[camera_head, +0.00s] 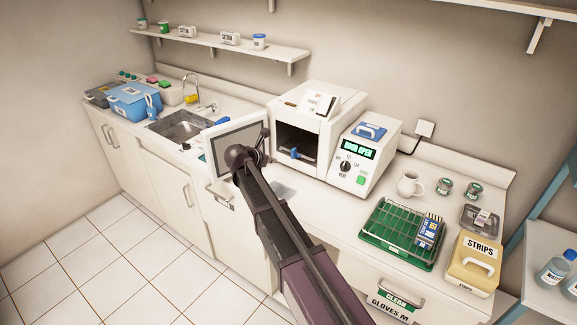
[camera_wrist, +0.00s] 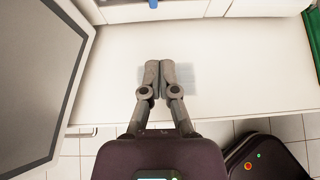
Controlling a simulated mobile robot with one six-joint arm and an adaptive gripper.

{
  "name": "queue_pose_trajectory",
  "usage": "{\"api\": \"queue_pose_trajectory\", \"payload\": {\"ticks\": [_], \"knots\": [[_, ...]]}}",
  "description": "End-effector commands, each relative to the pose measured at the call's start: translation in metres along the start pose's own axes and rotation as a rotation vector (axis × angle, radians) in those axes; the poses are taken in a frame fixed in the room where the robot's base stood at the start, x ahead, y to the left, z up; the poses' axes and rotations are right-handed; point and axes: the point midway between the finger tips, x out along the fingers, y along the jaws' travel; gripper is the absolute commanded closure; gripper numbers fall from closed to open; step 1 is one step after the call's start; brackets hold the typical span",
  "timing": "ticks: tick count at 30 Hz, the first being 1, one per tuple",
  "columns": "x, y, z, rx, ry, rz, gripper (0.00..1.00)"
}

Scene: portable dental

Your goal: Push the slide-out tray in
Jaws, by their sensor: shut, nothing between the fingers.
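A white box-shaped machine (camera_head: 318,118) stands on the counter with its door (camera_head: 236,137) swung open to the left. Its dark chamber shows a blue handle-like part (camera_head: 297,154) low at the mouth, which seems to belong to the slide-out tray. How far the tray sticks out cannot be told. The blue part also shows at the top edge of the wrist view (camera_wrist: 153,3). My gripper (camera_head: 264,147) is in front of the open door in the head view. In the wrist view my gripper (camera_wrist: 160,66) is shut and empty above the counter, apart from the blue part.
The open door (camera_wrist: 40,80) stands close on the left of my gripper. A control unit (camera_head: 362,158) reading "DOOR OPEN" is right of the chamber. A green rack (camera_head: 385,238), a mug (camera_head: 410,185) and a STRIPS box (camera_head: 474,265) stand further right. Counter before the chamber is mostly clear.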

Motion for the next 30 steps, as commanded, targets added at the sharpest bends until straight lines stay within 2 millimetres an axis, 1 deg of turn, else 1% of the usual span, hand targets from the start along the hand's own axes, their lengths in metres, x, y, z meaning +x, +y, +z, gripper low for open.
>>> {"api": "queue_pose_trajectory", "payload": {"ticks": [1,12,21,30], "knots": [[0.007,-0.001,-0.013,0.000,-0.031,-0.002,1.00],[0.016,-0.004,-0.036,0.006,-0.273,-0.009,1.00],[0.015,-0.002,-0.056,0.008,-0.467,0.010,1.00],[0.009,0.000,-0.064,0.009,-0.581,0.028,1.00]]}}
